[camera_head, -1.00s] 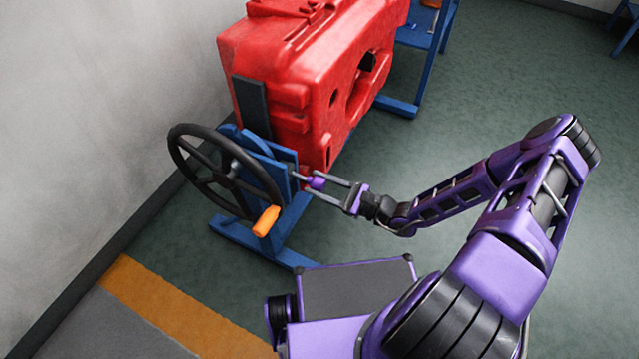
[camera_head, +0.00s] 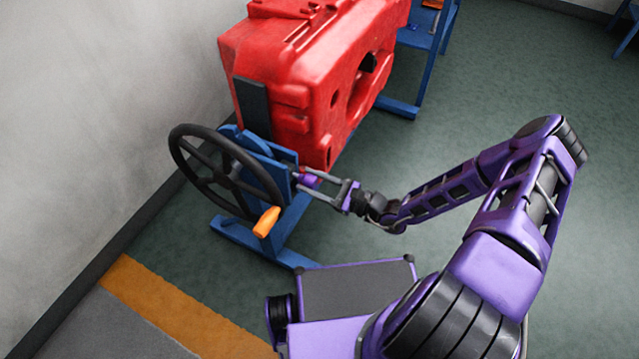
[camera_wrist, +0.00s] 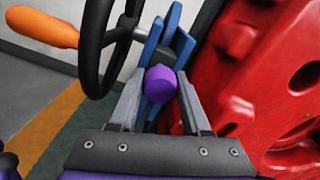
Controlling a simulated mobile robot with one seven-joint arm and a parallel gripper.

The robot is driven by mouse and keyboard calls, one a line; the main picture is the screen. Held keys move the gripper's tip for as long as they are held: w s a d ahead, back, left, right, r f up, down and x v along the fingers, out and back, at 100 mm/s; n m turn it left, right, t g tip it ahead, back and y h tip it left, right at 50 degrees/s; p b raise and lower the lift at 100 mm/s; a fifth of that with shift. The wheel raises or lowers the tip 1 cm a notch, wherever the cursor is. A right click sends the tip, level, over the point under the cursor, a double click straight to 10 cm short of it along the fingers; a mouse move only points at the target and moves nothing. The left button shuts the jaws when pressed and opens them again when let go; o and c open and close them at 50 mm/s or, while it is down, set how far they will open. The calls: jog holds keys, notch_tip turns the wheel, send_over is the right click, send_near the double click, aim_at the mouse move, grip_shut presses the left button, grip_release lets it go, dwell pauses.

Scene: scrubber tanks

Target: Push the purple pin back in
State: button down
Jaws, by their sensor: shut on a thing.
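The purple pin (camera_wrist: 160,84) shows as a rounded purple knob between my fingertips in the wrist view, in front of the blue stand plates. In the head view the purple pin (camera_head: 308,180) sits at the blue bracket beside the wheel, its knob close against the bracket. My gripper (camera_head: 310,182) is shut on the purple pin, reaching in from the right. In the wrist view my gripper (camera_wrist: 160,95) has one grey finger on each side of the knob. The pin's shaft is mostly hidden behind the knob.
A black handwheel (camera_head: 205,180) with an orange handle (camera_head: 266,222) stands left of the pin on a blue stand (camera_head: 290,218). A large red tank (camera_head: 285,85) rises behind and right. A grey wall (camera_head: 90,90) is on the left. Green floor is clear at right.

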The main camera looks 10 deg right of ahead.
jog(key=shift+x, duration=0.95)
jog(key=shift+c, duration=1.8)
grip_release()
jog(key=p+v, duration=0.1)
jog(key=v, duration=1.6)
jog(key=shift+d, duration=0.15)
